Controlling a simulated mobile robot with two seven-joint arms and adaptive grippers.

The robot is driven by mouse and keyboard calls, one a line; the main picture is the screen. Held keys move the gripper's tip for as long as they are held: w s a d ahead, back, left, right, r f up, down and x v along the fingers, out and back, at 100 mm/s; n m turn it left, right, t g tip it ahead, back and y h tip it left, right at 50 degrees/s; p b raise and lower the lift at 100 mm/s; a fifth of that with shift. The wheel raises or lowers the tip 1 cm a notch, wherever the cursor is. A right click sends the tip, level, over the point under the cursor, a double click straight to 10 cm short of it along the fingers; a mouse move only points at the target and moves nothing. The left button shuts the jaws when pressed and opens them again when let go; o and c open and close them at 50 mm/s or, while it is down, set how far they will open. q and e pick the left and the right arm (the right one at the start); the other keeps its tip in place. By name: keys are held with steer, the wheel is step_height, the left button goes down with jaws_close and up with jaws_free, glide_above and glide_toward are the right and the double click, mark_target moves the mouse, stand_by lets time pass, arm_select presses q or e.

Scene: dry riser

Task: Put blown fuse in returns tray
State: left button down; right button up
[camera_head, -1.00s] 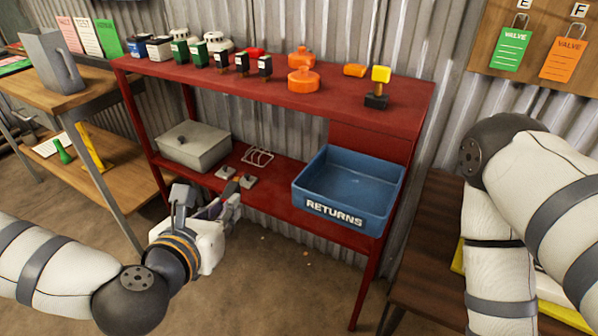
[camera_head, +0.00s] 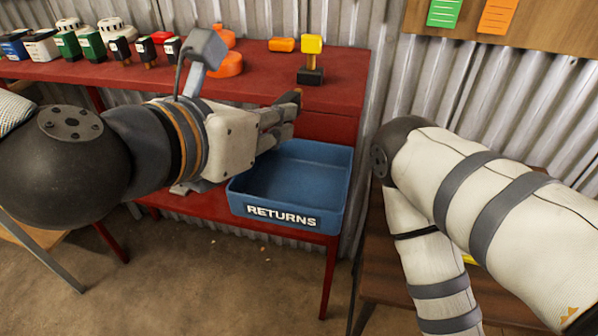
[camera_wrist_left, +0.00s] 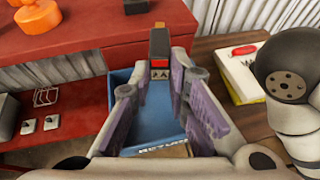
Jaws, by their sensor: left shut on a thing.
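The blue returns tray (camera_head: 335,205) stands on the lower shelf of the red rack, its white RETURNS label facing me; its inside looks empty in the head view. My left gripper (camera_head: 286,112) is above the tray's back left part. In the left wrist view, the left gripper (camera_wrist_left: 160,80) is shut on a small dark block with a red-orange top, which I take for the blown fuse (camera_wrist_left: 159,48). The tray also shows below the fingers in that view (camera_wrist_left: 119,76). In the head view the fingers and wrist mostly hide the fuse. My right gripper is out of view.
The red upper shelf (camera_head: 330,92) lies close behind the left gripper. My right arm is folded at the right, over a dark bench (camera_head: 378,275).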

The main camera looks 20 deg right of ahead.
arm_select(q)
steer(key=shift+f, duration=0.1)
arm_select(e)
steer(key=shift+s+f, duration=0.1)
steer(key=shift+f, duration=0.05)
arm_select(q)
steer(key=c, duration=1.5)
jaws_free()
steer(key=shift+o, duration=0.2)
steer(key=v, duration=0.7)
steer(key=shift+s+a, duration=0.2)
